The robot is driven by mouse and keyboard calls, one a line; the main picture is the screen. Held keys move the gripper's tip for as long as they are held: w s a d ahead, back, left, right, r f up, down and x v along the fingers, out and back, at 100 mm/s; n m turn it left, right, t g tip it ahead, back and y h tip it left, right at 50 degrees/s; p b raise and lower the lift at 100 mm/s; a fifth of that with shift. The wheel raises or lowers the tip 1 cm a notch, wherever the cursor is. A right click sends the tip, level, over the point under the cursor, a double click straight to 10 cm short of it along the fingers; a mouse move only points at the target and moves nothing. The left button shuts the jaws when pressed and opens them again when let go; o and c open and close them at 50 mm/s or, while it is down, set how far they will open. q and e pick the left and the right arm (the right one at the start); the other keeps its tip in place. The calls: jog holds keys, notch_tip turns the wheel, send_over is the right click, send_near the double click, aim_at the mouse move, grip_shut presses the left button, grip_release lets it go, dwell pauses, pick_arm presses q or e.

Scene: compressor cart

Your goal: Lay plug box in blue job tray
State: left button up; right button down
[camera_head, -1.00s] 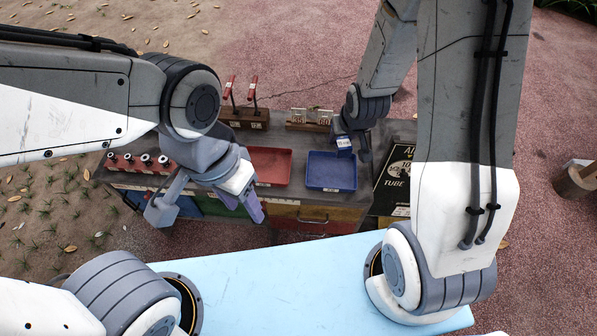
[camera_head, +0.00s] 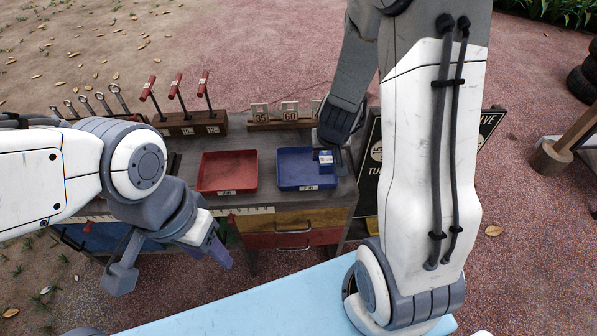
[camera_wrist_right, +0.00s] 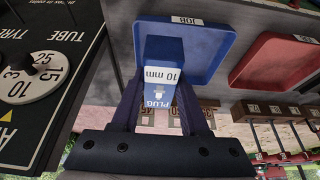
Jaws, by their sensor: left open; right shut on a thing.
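The plug box (camera_head: 326,158), blue and white, is held in my right gripper (camera_head: 332,160) over the right part of the blue job tray (camera_head: 292,183). In the right wrist view the plug box (camera_wrist_right: 164,78) is between the two fingers, with its "10 mm PLUG" label facing the camera. The blue tray (camera_wrist_right: 205,45) lies behind it. I cannot tell whether the box touches the tray floor. The tray looks otherwise empty. My left gripper (camera_head: 170,262) is open and empty, in front of the cart at the left.
A red tray (camera_head: 227,172) stands just left of the blue one. Behind are a rack of red-handled tools (camera_head: 190,122) and a rack with number tags (camera_head: 280,114). A black tube sign (camera_head: 370,165) stands right of the cart. A light blue surface (camera_head: 260,300) is in front.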

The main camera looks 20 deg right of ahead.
jog(key=p, duration=0.2)
send_over(291, 168)
jog(key=s, duration=0.1)
notch_tip(291, 168, down, 6)
jog(key=shift+a+f, duration=0.1)
jog(key=shift+a, duration=0.05)
jog(key=shift+f+b, duration=1.9)
jog(key=shift+f, duration=0.05)
jog(key=shift+f, duration=0.2)
jog(key=c, duration=0.7)
grip_release()
